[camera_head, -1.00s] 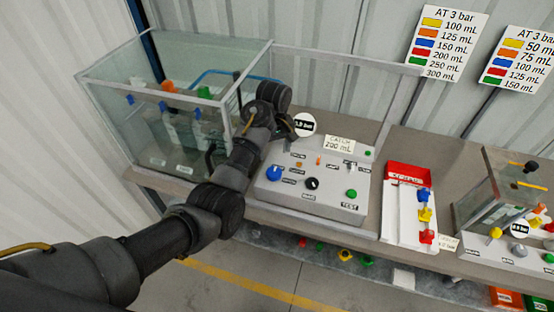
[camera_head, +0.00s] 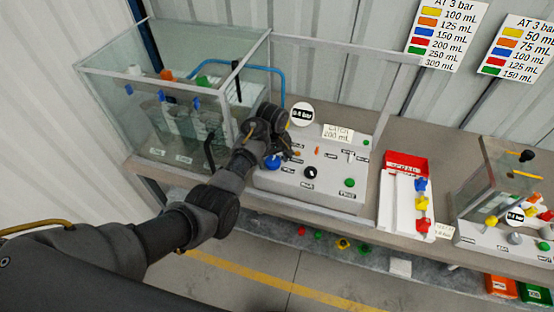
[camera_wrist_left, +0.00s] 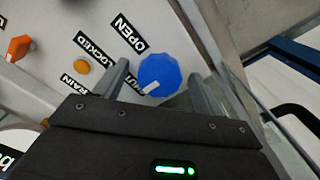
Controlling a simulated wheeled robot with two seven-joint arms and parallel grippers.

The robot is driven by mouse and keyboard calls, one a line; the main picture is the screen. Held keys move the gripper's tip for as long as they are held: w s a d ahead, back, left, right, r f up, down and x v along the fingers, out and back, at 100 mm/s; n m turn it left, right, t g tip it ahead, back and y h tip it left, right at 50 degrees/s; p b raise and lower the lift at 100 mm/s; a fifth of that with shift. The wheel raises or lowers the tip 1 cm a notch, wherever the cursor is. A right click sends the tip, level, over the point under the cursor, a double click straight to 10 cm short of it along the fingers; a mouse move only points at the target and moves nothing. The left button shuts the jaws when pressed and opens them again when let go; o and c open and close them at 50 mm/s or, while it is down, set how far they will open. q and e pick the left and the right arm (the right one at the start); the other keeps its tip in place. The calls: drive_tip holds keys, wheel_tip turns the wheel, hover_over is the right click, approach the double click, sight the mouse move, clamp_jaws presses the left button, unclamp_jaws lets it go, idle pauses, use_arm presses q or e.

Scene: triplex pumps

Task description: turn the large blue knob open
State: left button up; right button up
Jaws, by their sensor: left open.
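The large blue knob (camera_head: 272,162) sits at the left of the grey control panel (camera_head: 318,188). In the left wrist view the blue knob (camera_wrist_left: 159,74) has a white pointer mark at its lower left, pointing toward a partly hidden label beside a finger. The "OPEN" label (camera_wrist_left: 129,34) lies up and left of it. My left gripper (camera_wrist_left: 158,80) is open, with one finger on each side of the knob; I cannot tell whether they touch it. In the head view my left gripper (camera_head: 277,148) is over the knob and partly hidden by its own wrist.
A black knob (camera_head: 310,172) and green button (camera_head: 350,183) are on the panel. A white tray with red label (camera_head: 407,165) is to the right. An orange knob (camera_wrist_left: 19,47) shows in the wrist view.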

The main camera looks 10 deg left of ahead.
use_arm(q)
drive_tip(key=shift+c, duration=0.3)
drive_tip(key=c, duration=0.9)
